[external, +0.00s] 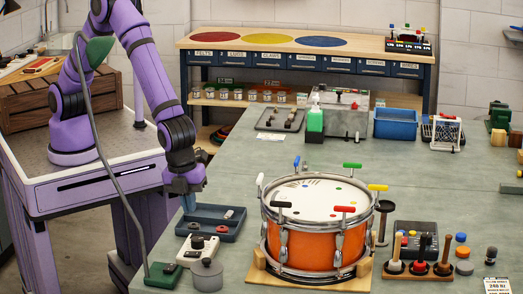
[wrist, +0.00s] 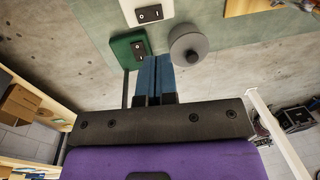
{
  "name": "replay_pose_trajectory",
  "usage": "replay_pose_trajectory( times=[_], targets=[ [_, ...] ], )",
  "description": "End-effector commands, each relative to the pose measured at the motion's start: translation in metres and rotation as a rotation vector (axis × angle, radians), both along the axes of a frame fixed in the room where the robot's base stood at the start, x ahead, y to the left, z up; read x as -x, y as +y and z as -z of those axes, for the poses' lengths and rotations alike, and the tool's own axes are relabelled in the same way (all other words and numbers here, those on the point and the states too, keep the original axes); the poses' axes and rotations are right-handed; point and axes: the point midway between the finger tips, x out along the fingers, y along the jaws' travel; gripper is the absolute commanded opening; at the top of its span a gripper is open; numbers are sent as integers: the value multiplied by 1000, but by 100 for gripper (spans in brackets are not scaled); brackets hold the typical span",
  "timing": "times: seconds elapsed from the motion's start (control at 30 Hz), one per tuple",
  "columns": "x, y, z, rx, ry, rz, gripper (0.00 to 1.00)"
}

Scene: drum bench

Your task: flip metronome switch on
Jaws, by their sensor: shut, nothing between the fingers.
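My gripper (external: 188,205) points down over the left edge of the bench, beside the dark blue tray. Its blue fingers are together and empty in the wrist view (wrist: 158,76). A green box with a small dark rocker switch (external: 161,276) sits at the bench's front left corner; it also shows just beyond the fingertips in the wrist view (wrist: 124,46). A white box with a dark switch (external: 198,252) stands behind it and shows at the top of the wrist view (wrist: 149,13). Neither box is plainly marked as the metronome. The fingers appear apart from both.
A grey round knobbed cylinder (external: 207,276) stands right of the green box. The dark blue tray (external: 233,236) holds small parts. An orange drum (external: 300,243) on a wooden stand fills the bench middle, with colored T-handles around its rim.

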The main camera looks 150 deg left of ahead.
Motion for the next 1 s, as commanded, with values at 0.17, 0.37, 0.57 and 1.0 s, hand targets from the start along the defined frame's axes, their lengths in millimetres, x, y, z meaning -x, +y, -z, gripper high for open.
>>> replay_pose_trajectory(
  times=[0.17, 0.37, 0.57, 1.0],
  targets=[
    [-2, 3, 35, 0, 4, 0, 0],
    [-5, 6, 71, 0, 4, 0, 0],
    [-8, 9, 101, -1, 2, 1, 0],
    [-10, 11, 118, 0, 0, 0, 0]
  ],
)
